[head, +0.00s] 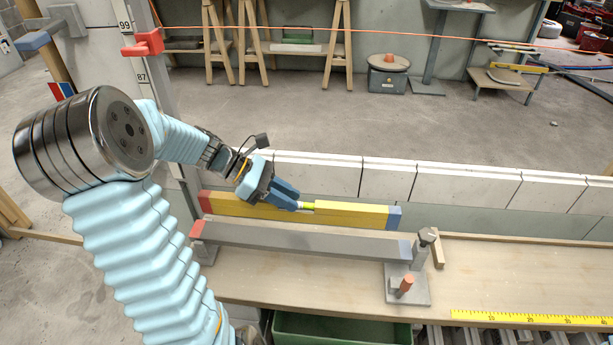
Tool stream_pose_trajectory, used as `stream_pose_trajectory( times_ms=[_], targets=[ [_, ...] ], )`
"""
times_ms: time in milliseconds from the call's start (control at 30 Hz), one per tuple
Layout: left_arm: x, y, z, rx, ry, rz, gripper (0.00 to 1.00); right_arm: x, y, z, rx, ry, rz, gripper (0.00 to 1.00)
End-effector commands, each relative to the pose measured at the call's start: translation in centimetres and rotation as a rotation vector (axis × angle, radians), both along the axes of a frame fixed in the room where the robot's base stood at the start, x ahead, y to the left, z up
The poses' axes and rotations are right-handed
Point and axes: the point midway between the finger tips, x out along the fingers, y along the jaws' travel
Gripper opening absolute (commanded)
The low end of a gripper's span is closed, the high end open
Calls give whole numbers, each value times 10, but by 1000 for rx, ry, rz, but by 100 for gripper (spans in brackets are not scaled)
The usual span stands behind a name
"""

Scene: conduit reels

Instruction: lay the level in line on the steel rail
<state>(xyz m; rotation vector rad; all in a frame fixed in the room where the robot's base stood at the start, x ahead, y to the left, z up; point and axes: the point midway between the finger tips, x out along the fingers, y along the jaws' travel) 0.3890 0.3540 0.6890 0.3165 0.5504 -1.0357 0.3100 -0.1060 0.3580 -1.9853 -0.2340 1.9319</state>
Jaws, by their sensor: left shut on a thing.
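The level is a long yellow bar (350,217) with a red end on the left and a blue end on the right. My left gripper (303,206) is shut on it near its middle, and the fingers hide a small part of it. The steel rail (310,239) is a grey bar, also with a red left end and a blue right end, on supports on the bench. In the picture the level lies just behind and above the rail, roughly parallel to it. I cannot tell the gap between them. My right gripper is out of view.
A clamp post with an orange-topped peg (405,285) stands at the rail's right end. A low wall of pale blocks (440,185) runs behind the bench. A yellow tape scale (530,318) lies along the front right edge. A green bin (340,329) is below the bench.

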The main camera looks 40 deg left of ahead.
Motion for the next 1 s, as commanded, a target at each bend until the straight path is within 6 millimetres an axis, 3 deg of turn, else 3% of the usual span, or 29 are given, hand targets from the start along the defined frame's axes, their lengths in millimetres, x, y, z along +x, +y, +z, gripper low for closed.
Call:
stream_pose_trajectory(
  times_ms=[267, 467, 800, 1000],
  targets=[
    [-1, 0, -8, -2, 4, 1, 0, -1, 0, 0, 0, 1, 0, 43],
    [-1, 1, -25, -3, 4, 2, 0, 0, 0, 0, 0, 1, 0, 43],
    [-1, 1, -69, -1, 2, 2, 0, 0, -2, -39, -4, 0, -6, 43],
    [-1, 0, -80, -2, 1, 0, 0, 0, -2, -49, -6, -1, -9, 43]
  ],
)
